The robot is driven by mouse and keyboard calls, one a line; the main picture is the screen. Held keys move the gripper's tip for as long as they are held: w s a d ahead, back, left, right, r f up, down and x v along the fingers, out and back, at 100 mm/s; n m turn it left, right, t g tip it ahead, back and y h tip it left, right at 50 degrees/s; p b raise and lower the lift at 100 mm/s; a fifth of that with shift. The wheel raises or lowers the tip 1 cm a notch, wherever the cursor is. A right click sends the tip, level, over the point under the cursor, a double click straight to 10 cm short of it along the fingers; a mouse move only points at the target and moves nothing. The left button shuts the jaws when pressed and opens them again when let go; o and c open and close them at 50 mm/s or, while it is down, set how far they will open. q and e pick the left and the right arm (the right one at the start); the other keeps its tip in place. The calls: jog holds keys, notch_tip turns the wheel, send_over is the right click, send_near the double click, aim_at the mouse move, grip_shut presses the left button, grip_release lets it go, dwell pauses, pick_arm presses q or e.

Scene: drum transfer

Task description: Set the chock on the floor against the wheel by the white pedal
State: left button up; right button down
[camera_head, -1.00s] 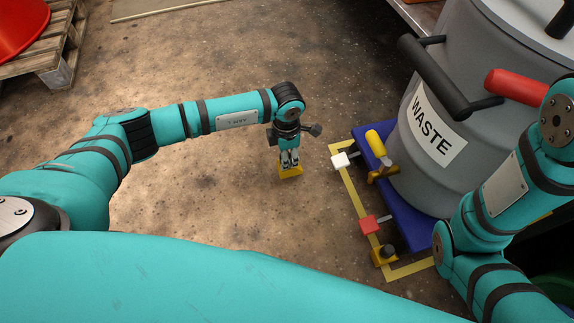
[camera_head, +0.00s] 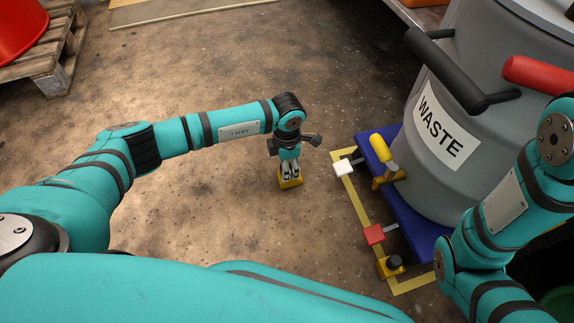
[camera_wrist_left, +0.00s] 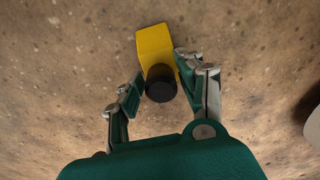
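The chock (camera_head: 290,183) is a yellow block with a round black knob (camera_wrist_left: 161,84). It is on or just above the floor, left of the drum's blue base; I cannot tell if it touches the floor. My left gripper (camera_head: 290,170) points down over it. In the left wrist view its fingers (camera_wrist_left: 158,78) stand on both sides of the knob, very close; whether they press on it is unclear. The white pedal (camera_head: 343,168) sticks out from the blue base (camera_head: 412,222), right of the chock. The wheel beside it is mostly hidden. My right gripper is out of view.
A grey WASTE drum (camera_head: 465,100) stands on the blue base. A red pedal (camera_head: 374,234) and another yellow chock (camera_head: 388,268) with a black knob are nearer me, along yellow floor tape (camera_head: 356,205). A pallet (camera_head: 60,65) is far left.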

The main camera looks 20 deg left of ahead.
pick_arm(q)
jog(key=shift+o, duration=0.9)
jog(key=shift+r, duration=0.15)
notch_tip(320, 180, up, 12)
jog(key=p, duration=0.9)
